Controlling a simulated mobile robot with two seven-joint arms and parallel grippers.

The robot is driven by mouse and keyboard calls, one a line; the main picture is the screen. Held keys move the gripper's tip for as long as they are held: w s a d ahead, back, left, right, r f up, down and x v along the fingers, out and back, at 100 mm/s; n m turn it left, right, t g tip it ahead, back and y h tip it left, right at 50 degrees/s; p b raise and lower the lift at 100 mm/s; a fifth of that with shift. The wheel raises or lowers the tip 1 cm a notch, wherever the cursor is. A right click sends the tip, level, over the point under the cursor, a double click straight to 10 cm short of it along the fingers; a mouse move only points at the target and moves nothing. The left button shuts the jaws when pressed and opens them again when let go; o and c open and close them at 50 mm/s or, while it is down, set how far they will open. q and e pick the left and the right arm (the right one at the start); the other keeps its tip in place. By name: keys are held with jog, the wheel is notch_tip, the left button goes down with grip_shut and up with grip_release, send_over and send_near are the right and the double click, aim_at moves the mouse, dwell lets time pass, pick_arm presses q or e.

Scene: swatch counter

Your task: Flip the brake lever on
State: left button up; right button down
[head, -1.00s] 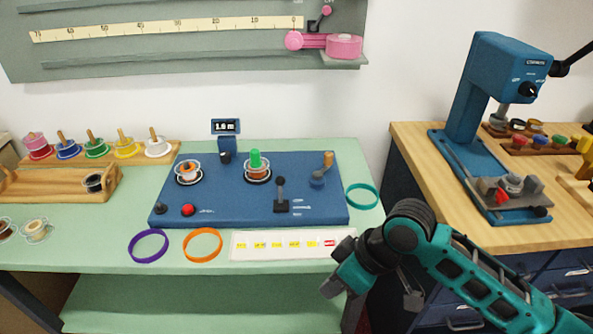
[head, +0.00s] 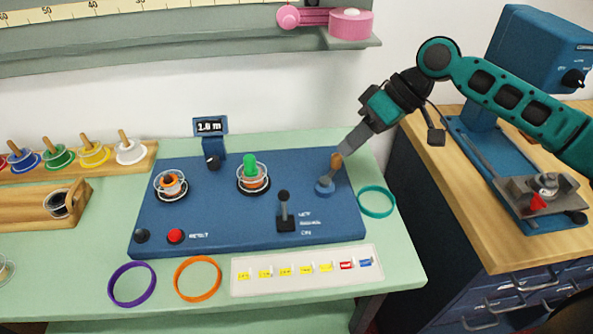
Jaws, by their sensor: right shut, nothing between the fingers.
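The blue machine panel (head: 215,232) lies on the green counter. A black lever with a round knob (head: 284,205) stands near its right middle, roughly upright in a black base. Small white lettering beside it is partly blurred; the lowest word reads ON. My right gripper (head: 342,154) is shut and empty, pointing down-left at the panel's back right corner. Its tip is at or just over the wooden crank handle (head: 337,161) on its blue hub (head: 325,186); I cannot tell whether they touch. The gripper is right of and behind the black lever. My left gripper is not in view.
A spool with a green knob (head: 251,165) and another spool (head: 171,184) sit on the panel. A red button (head: 176,236) is front left. Teal (head: 377,201), orange (head: 197,278) and purple (head: 132,284) rings lie around it. A display (head: 211,126) stands behind.

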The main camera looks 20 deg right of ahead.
aim_at(284, 206)
jog(key=b+x, duration=0.1)
jog(key=x, duration=0.9)
jog(key=shift+s+a+f, duration=0.1)
jog(key=shift+s, duration=0.05)
jog(key=shift+s+a+r+p, duration=0.15)
jog(key=shift+s+a+r, duration=0.05)
jog(key=shift+a, duration=0.4)
jog(key=shift+s+a+r+p, duration=0.15)
jog(key=shift+s+a+r, duration=0.1)
jog(key=shift+a, duration=0.3)
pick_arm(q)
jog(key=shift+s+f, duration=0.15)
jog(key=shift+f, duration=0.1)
pick_arm(e)
jog(key=shift+s+a, duration=0.15)
jog(key=shift+a, duration=0.45)
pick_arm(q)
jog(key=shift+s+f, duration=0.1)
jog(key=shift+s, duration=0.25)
